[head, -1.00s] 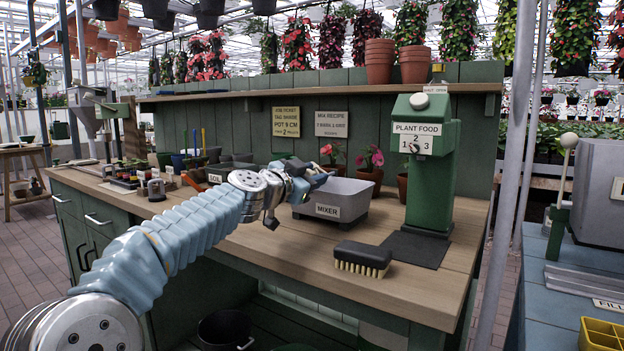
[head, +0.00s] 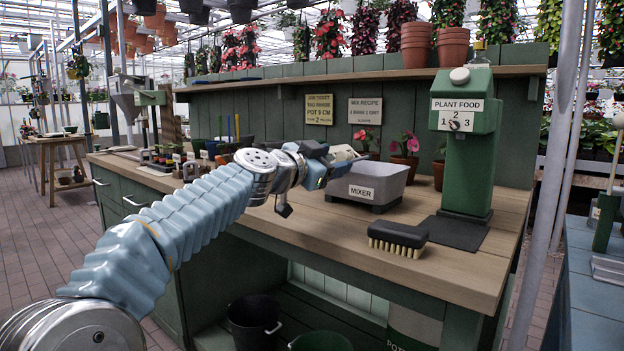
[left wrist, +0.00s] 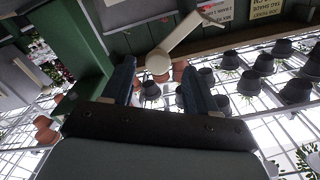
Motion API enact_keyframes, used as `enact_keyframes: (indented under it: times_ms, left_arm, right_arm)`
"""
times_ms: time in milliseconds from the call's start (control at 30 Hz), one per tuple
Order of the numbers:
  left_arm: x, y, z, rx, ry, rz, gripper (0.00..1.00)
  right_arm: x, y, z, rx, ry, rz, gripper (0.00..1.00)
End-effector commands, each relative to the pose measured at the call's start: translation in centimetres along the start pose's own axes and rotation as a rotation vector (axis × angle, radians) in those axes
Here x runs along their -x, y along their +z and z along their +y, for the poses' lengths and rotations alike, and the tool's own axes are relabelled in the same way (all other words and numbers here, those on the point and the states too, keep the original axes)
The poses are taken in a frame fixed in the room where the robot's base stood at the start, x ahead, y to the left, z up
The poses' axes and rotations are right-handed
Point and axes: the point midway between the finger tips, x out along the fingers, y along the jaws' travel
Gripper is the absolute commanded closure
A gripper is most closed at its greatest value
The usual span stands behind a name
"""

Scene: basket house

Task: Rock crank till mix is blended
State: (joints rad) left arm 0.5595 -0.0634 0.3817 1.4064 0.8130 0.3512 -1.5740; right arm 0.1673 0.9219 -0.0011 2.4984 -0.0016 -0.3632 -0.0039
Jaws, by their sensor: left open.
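The grey mixer tub (head: 376,186), labelled MIXER, stands on the wooden bench. My left gripper (head: 322,165) is at the tub's left back side, open, with its fingers pointing right. In the left wrist view, two dark fingers (left wrist: 160,92) stand apart. A cream bar with a round end (left wrist: 160,60) shows beyond and between the fingertips; it looks like the crank. I cannot tell whether they touch it. A pale piece (head: 343,153) shows just behind the gripper in the head view, partly hidden. The mix inside the tub is not visible. My right gripper is not in view.
The green plant food dispenser (head: 468,140) stands right of the tub. A black brush (head: 398,238) lies in front of it. Potted red flowers (head: 405,155) stand behind the tub. Small pots and tools crowd the bench's left back. The front left of the bench is clear.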

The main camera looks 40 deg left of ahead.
Motion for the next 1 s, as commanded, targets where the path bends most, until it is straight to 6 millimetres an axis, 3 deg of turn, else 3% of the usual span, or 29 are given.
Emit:
enact_keyframes:
  times_ms: [33, 200, 400, 1000]
  left_arm:
    - [1.4, 0.5, 0.3, -0.003, -0.003, 0.001, 0.42]
    - [5.1, 0.4, 0.2, 0.000, -0.001, 0.001, 0.42]
    - [7.4, 0.1, 0.1, 0.001, 0.002, 0.000, 0.42]
    - [7.7, 0.1, 0.1, 0.002, 0.003, -0.001, 0.42]
  right_arm:
    - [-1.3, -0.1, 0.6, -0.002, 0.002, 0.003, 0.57]
    - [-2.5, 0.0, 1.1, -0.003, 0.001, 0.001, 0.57]
    - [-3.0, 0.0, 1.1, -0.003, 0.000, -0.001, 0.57]
    - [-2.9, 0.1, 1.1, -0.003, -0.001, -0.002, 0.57]
